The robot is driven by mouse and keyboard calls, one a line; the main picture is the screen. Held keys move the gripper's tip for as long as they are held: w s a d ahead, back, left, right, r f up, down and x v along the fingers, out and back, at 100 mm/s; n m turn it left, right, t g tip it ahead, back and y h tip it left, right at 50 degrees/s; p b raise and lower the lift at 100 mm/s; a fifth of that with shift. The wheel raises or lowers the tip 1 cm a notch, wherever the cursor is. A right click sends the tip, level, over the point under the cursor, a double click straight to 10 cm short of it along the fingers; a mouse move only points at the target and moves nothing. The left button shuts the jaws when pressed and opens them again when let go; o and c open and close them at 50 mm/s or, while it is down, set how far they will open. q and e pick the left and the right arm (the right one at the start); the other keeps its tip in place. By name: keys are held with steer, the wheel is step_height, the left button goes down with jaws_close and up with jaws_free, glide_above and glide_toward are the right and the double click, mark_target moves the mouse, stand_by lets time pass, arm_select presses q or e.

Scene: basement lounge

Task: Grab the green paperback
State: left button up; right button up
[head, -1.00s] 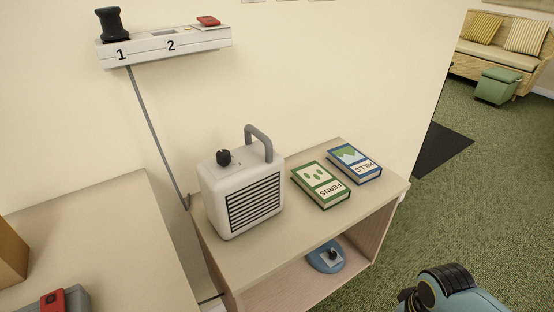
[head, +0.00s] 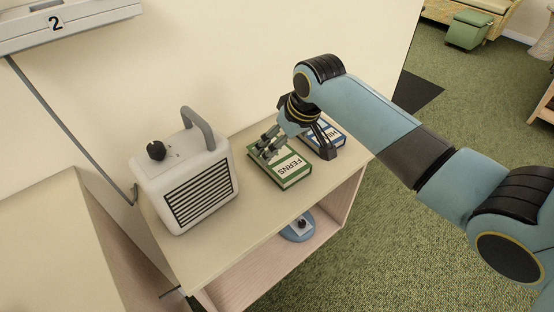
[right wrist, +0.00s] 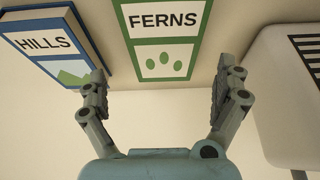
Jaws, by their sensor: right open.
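The green paperback (head: 290,169), marked FERNS, lies flat on top of the low shelf unit. My right gripper (head: 299,150) is over its far end, and the arm and fingers hide part of it. In the right wrist view the green paperback (right wrist: 163,45) lies between the two spread fingers, in line with the gap of my right gripper (right wrist: 164,80). The fingers are open and hold nothing; whether they touch the book cannot be told. My left gripper is not in view.
A blue paperback (head: 335,135) marked HILLS lies just right of the green one, partly hidden by a finger. A white heater (head: 190,180) with a grey handle stands to the left. A blue round-based item (head: 298,229) sits on the lower shelf (head: 262,262).

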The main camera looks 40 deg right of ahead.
mark_target(279, 156)
steer(key=x, duration=0.3)
steer(key=s+b+x, duration=0.1)
steer(key=x, duration=0.1)
steer(key=shift+w+a+f, duration=0.1)
steer(key=shift+a+f, duration=0.15)
steer(key=shift+f, duration=0.05)
steer(key=shift+c, duration=0.4)
steer(key=shift+r, duration=0.1)
steer(key=c, duration=1.1)
steer(key=shift+o, duration=0.2)
steer(key=shift+r, duration=0.1)
